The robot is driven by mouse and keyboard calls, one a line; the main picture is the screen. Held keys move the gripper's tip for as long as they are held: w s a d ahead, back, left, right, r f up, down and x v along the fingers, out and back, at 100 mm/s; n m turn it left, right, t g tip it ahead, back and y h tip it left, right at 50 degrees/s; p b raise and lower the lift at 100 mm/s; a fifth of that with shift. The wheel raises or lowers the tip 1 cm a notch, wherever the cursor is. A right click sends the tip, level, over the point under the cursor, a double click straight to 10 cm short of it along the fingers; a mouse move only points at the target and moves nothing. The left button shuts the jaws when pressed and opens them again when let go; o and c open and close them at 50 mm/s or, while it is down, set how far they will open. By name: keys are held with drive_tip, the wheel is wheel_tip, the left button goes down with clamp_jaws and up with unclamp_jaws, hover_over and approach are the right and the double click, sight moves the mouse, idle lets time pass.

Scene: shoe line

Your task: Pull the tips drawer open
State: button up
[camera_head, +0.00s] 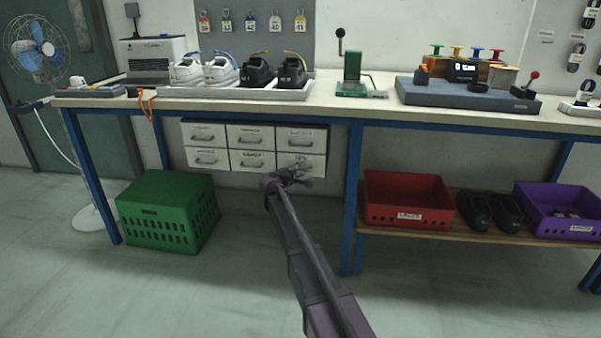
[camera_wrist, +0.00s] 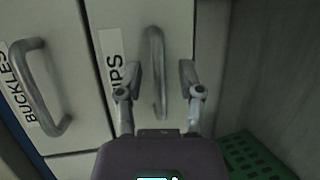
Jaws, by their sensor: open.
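The tips drawer (camera_head: 313,160) is the lower right one in the white drawer block under the bench. It looks flush with its neighbours. In the wrist view the tips drawer (camera_wrist: 179,30) shows a grey bar handle (camera_wrist: 154,45) and a label partly hidden by a finger, reading "IPS". My gripper (camera_head: 297,171) is in front of this drawer in the head view and covers part of it. In the wrist view my gripper (camera_wrist: 159,72) is open, with one finger on each side of the handle. I cannot tell whether either finger touches it.
The buckles drawer (camera_wrist: 75,20) with its own handle (camera_wrist: 40,88) lies beside the tips drawer. A green crate (camera_head: 165,212) stands on the floor at left. A blue bench leg (camera_head: 352,200) and a red bin (camera_head: 405,190) are at right. Floor before the drawers is clear.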

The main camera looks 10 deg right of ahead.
clamp_jaws()
drive_tip(key=s+a, duration=0.3)
drive_tip(key=s, duration=0.5)
drive_tip(key=s+a, duration=0.2)
drive_tip(key=s, duration=0.7)
drive_tip(key=shift+s+a, duration=0.3)
drive_tip(key=shift+a, duration=0.1)
unclamp_jaws()
